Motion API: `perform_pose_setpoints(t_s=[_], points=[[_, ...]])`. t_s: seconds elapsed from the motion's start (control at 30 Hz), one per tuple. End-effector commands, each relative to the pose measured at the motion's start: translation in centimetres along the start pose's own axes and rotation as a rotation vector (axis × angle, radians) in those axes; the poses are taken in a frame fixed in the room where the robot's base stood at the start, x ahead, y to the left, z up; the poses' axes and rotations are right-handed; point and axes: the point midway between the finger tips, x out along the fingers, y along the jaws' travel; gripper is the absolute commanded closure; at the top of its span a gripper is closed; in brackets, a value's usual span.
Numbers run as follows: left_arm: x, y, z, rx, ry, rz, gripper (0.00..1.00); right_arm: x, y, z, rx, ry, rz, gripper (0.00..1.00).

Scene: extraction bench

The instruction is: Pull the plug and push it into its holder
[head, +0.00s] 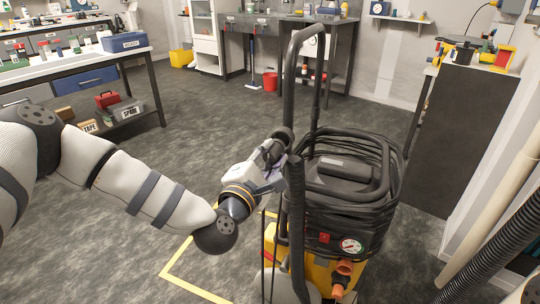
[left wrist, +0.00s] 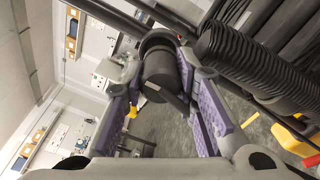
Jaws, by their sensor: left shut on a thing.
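My left gripper (head: 272,165) is beside the handle of an extractor machine, left of its cable coil. In the left wrist view its purple finger pads (left wrist: 164,92) close from both sides on a dark, stubby round piece, which I take to be the plug (left wrist: 159,66). The plug also shows as a dark shape at the gripper's tip in the head view (head: 284,136). Whether it is seated in something behind it is hidden. I cannot make out the holder for certain. My right gripper is in neither view.
The machine has a tall black handle (head: 291,75), a wound black cable (head: 350,200), a gauge (head: 351,245) and a yellow base (head: 318,270). A ribbed black hose (left wrist: 235,62) runs close by the gripper. A dark cabinet (head: 455,130) stands right. Open floor (head: 190,120) lies left.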

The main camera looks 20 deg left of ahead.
Motion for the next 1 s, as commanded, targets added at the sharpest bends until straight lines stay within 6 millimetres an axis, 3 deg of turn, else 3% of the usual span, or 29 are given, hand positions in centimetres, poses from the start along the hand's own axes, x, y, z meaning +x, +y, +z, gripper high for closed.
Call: perform_pose_setpoints(t_s=[1.0], points=[[1.2,-0.1,0.0,0.000,-0.001,0.000,1.00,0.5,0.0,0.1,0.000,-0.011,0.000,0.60]])
